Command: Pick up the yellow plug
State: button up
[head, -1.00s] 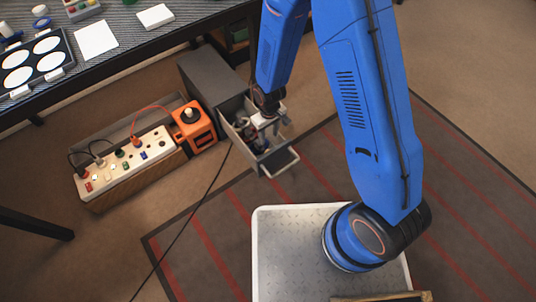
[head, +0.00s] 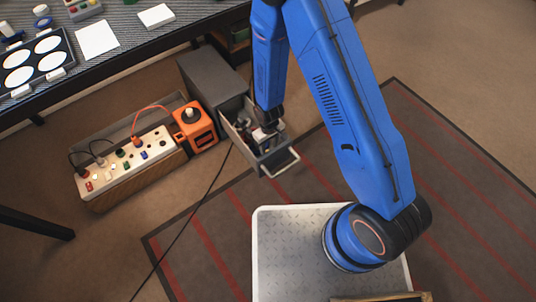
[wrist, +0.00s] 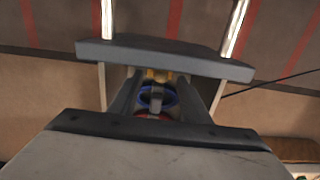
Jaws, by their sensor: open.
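In the wrist view, a small yellow piece (wrist: 160,75), probably the yellow plug, shows inside the drawer close to its front wall. A blue ring-like part (wrist: 157,98) and a red part (wrist: 152,117) show nearer my palm, partly hidden. My gripper (wrist: 158,91) is open, with one dark finger on each side of these parts. I cannot tell whether it touches any of them. In the head view my gripper (head: 265,134) is at the open drawer (head: 243,140), and its fingertips are hard to make out. The yellow plug cannot be made out there.
The drawer's front wall (wrist: 165,58) and side walls closely surround my fingers. The grey cabinet (head: 212,77) stands behind the drawer. An orange box (head: 195,127) and a white socket panel (head: 127,162) with several plugs are to the left. A workbench (head: 120,38) is at the upper left.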

jog(key=shift+a+f, duration=0.15)
jog(key=shift+f, duration=1.95)
grip_shut()
